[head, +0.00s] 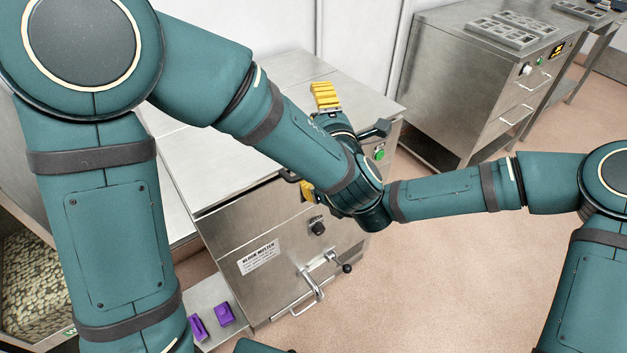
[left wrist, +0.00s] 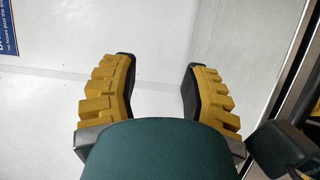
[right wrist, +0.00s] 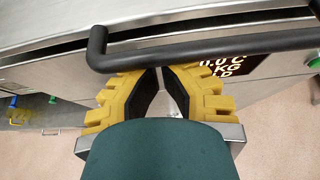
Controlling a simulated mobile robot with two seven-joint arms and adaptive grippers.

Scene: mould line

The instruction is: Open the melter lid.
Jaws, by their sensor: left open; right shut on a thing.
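The block melter (head: 235,240) is a steel cabinet with a flat steel lid (head: 215,160) on top. The lid looks down or nearly so; in the right wrist view a dark gap runs below its front edge. The black bar handle (right wrist: 225,45) crosses the right wrist view. My right gripper (right wrist: 160,72) is shut on it, its yellow fingertips meeting at the bar. In the head view this gripper (head: 306,188) is mostly hidden behind my arms. My left gripper (head: 325,90) is open and empty above the far right part of the melter top; its spread fingers show in the left wrist view (left wrist: 158,70).
My two forearms cross in front of the melter. A green button (head: 379,154) is on its right side. A drain valve (head: 318,280) sticks out low on the front. Purple pieces (head: 225,313) lie on a low shelf. A steel cabinet with moulds (head: 510,30) stands at the back right.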

